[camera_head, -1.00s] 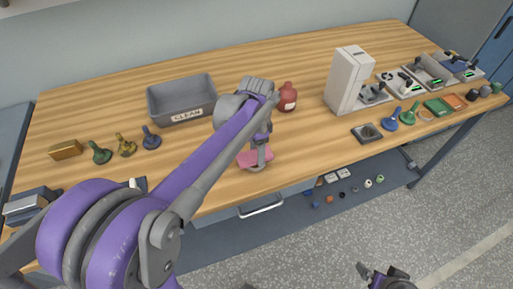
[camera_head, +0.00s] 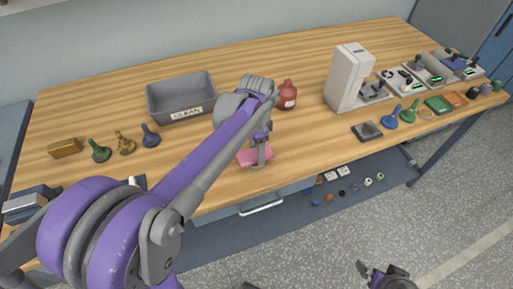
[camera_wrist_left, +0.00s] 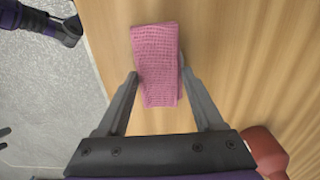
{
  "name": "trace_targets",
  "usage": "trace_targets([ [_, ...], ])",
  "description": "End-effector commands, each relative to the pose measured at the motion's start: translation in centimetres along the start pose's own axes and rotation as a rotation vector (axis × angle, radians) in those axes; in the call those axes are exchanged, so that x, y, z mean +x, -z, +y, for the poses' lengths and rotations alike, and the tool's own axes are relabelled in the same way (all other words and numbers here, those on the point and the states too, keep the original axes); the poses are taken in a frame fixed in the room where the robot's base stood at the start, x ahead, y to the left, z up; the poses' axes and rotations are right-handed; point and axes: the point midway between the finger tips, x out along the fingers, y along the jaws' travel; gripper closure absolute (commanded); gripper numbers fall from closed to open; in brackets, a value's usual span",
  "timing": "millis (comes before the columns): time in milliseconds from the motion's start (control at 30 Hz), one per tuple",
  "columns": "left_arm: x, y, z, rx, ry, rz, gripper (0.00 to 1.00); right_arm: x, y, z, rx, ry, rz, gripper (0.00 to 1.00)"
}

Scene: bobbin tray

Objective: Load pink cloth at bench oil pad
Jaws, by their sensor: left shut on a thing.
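The pink cloth (camera_head: 262,155) is a folded, textured rectangle near the front edge of the wooden bench, below my left gripper (camera_head: 257,164). In the left wrist view the cloth (camera_wrist_left: 156,50) lies between the two fingers of my left gripper (camera_wrist_left: 158,72), which are shut on its sides. A small dark square pad (camera_head: 367,131) with a grey middle lies on the bench to the right, in front of the white machine. I cannot tell if it is the oil pad. My right gripper (camera_head: 372,272) shows partly at the bottom edge, away from the bench; its jaws are unclear.
A grey bin marked CLEAN (camera_head: 182,83) and a red bottle (camera_head: 287,97) stand behind the cloth. The white machine (camera_head: 350,78) stands right. Several coloured funnel-like items sit left and right. Bench between cloth and dark pad is clear.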

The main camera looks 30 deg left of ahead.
Motion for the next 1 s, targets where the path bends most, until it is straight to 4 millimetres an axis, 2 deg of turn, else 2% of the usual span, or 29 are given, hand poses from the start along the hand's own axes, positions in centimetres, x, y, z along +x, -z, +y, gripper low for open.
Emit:
trace_targets([
  [1000, 0.76, 0.0, 0.0, 0.0, 0.0, 0.0, 0.76, 0.41, -0.35, 0.0, 0.0, 0.0, -0.002, 0.0],
])
